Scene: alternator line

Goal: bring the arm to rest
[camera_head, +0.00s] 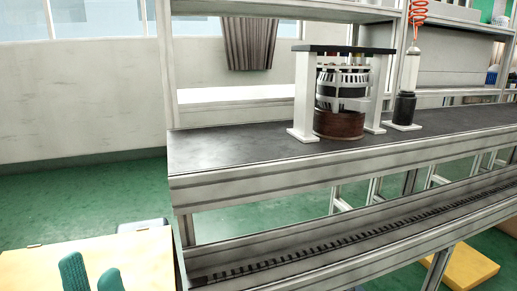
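Two teal, ribbed fingertips of my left gripper (92,272) show at the bottom left edge of the head view. They stand apart with a gap between them, and nothing shows in the gap. They are in front of a pale wooden surface (35,264). The rest of the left arm is below the picture. My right gripper and arm are not in view.
A workbench (230,149) with a dark top carries a white-framed fixture (304,95) around a copper-and-black alternator part (340,122). A tool (405,105) hangs from an orange coil beside it. A rail (330,246) runs below. Green floor is clear at left.

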